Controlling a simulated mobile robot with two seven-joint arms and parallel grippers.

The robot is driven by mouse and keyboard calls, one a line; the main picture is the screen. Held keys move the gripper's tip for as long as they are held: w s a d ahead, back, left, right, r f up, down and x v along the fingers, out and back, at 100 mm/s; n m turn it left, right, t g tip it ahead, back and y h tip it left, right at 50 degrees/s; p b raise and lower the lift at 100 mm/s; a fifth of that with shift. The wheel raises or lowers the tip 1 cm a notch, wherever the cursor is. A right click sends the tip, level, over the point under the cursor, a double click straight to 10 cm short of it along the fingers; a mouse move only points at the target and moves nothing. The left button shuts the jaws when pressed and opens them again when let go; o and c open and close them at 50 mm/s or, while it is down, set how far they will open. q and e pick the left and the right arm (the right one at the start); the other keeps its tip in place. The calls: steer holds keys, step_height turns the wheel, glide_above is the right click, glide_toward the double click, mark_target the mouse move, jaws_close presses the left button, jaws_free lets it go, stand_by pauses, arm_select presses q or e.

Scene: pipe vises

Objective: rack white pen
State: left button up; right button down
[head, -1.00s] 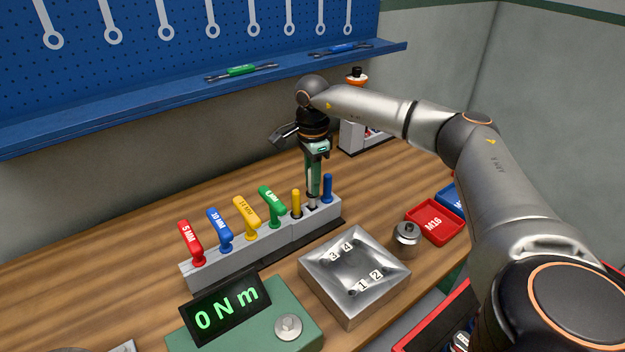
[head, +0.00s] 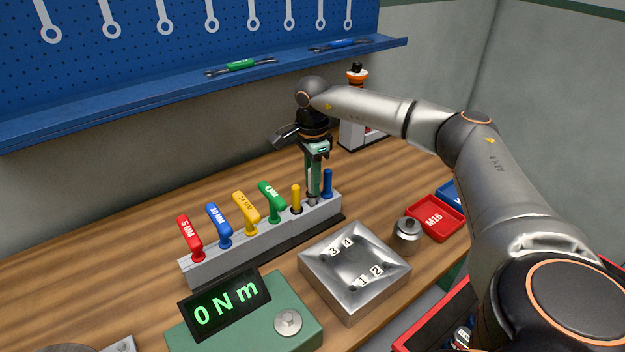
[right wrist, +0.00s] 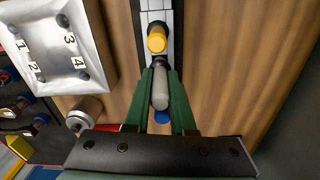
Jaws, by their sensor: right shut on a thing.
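The white pen (right wrist: 160,88) is between the green fingers of my right gripper (right wrist: 162,72) in the right wrist view, seen nearly end-on. In the head view my right gripper (head: 313,192) points straight down over the grey rack (head: 262,240), shut on the pen. The pen is upright at a rack position between the yellow pen (head: 296,197) and the blue pen (head: 328,184). The fingers hide most of it, and I cannot tell how deep its lower end is. My left gripper is not in view.
Several T-handled keys, such as the green one (head: 271,200), stand in the rack to the left. A metal block (head: 340,295) with numbered holes and a green torque display unit (head: 262,325) sit in front. A red M16 bin (head: 434,218) is at the right. The shelf (head: 150,100) is behind.

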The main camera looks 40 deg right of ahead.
steer(key=shift+f+b, duration=0.7)
steer(key=shift+f, duration=0.7)
stand_by(0.6)
steer(key=shift+s+f, duration=0.15)
steer(key=shift+f, duration=0.05)
stand_by(0.8)
steer(key=c, duration=0.9)
jaws_free()
steer(key=shift+o, duration=1.1)
steer(key=shift+r, duration=0.15)
step_height(320, 180, up, 12)
steer(key=shift+r, duration=0.15)
